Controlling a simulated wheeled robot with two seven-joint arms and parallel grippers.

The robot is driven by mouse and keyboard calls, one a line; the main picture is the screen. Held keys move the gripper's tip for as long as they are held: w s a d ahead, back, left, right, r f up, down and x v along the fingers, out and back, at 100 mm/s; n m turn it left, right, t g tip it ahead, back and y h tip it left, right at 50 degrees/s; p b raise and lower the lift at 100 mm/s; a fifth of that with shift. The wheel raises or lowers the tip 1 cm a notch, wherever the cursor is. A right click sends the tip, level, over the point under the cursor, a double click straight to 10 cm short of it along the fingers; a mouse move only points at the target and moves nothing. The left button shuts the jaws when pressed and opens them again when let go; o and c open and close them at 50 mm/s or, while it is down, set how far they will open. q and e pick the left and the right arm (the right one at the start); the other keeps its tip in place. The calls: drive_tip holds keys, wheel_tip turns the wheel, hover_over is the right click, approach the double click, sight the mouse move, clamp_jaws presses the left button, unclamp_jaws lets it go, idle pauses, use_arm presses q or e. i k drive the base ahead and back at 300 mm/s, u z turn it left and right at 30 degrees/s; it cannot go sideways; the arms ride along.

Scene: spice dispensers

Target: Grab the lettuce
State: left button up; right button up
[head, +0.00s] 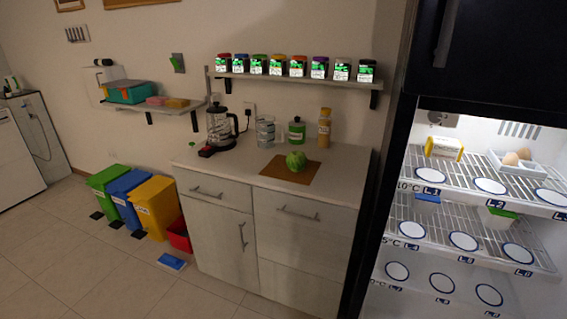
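The lettuce (296,161) is a round green head. It rests on a brown board (275,169) on top of the light grey counter cabinet (215,170), near the middle of the head view. Nothing covers it from this side. Neither of my grippers shows in the head view, so I cannot see how they stand.
Behind the lettuce stand a French press (222,126), a glass jar (265,132), a green bottle (296,131) and a tall yellowish container (324,128). A spice shelf (300,81) hangs above. An open fridge (470,215) stands right.

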sight(296, 161)
drive_tip(key=z, duration=0.05)
drive_tip(key=k, duration=0.65)
drive_tip(key=z, duration=0.8)
drive_tip(key=i, duration=1.4)
drive_tip(key=u, duration=0.15)
